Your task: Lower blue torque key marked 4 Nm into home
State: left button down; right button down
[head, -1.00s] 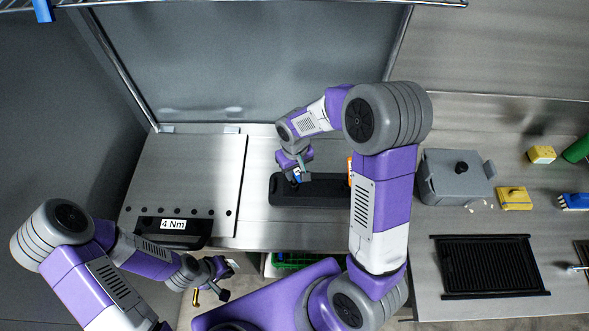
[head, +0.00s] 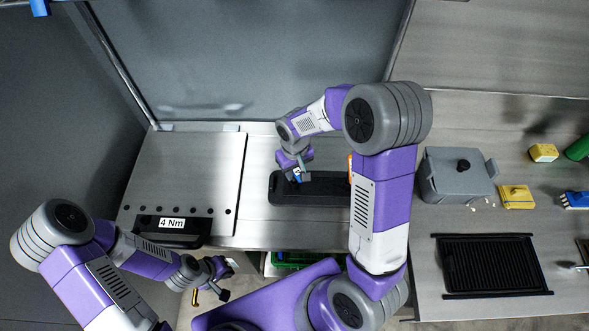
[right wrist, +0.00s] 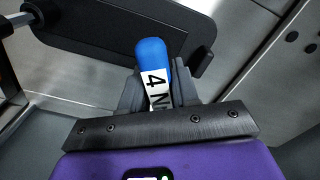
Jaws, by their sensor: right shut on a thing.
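My right gripper (head: 297,173) is shut on the blue torque key (head: 298,178). In the right wrist view the key (right wrist: 151,52) has a rounded blue end and a white label, partly hidden, reading "4 N", between the fingers (right wrist: 158,90). The key is over the left part of a long black holder (head: 315,197), which also shows behind it in the right wrist view (right wrist: 95,35). I cannot tell whether they touch. A black block labelled "4 Nm" (head: 172,224) sits at the front of the left steel plate. My left gripper (head: 219,280) appears open and empty near the counter's front edge.
The holed steel plate (head: 190,170) lies left of the holder. An orange item (head: 350,166) is partly hidden behind my right arm. To the right are a grey lidded pot (head: 455,180), a yellow block (head: 516,197) and a black ribbed griddle (head: 492,268).

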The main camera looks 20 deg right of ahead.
jog(key=c, duration=0.8)
grip_release()
jog(key=shift+r, duration=0.1)
notch_tip(320, 180, up, 7)
jog(key=shift+r+p, duration=0.2)
jog(key=shift+p, duration=0.1)
jog(key=shift+s, duration=0.1)
